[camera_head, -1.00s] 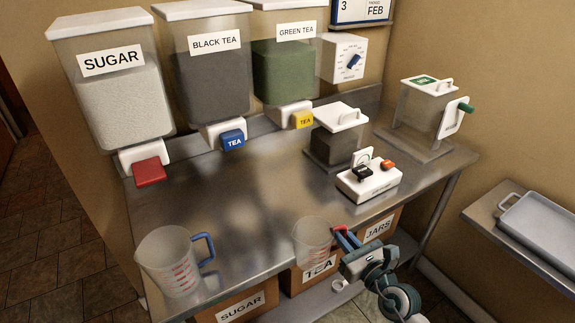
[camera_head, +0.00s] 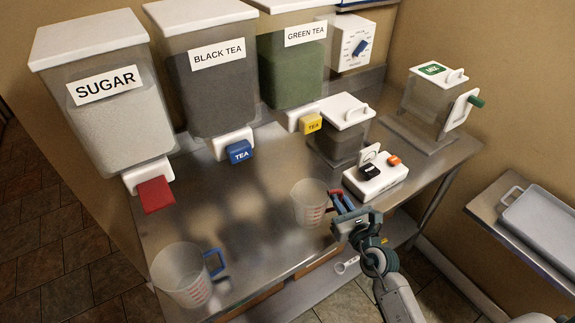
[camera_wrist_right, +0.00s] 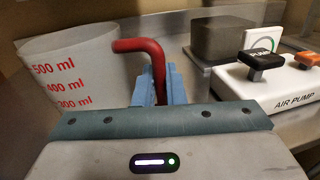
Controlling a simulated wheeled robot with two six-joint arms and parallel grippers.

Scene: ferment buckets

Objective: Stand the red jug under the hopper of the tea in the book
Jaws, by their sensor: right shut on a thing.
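The red jug is a clear measuring jug (camera_head: 309,207) with red marks and a red handle (camera_wrist_right: 155,62). My right gripper (camera_head: 341,203) is shut on this handle and holds the jug upright over the front middle of the steel table. Whether the jug touches the table I cannot tell. In the right wrist view the jug (camera_wrist_right: 62,78) is left of the blue fingers. The black tea hopper (camera_head: 213,90) has a blue tap (camera_head: 239,151); the green tea hopper (camera_head: 290,70) has a yellow tap (camera_head: 311,123). The book is not recognisable here. My left gripper is out of view.
A blue-handled jug (camera_head: 180,277) stands at the front left, below the sugar hopper (camera_head: 105,105) and its red tap (camera_head: 154,194). An air pump (camera_head: 374,184) is right of my gripper. Bare steel (camera_head: 225,205) lies before the taps.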

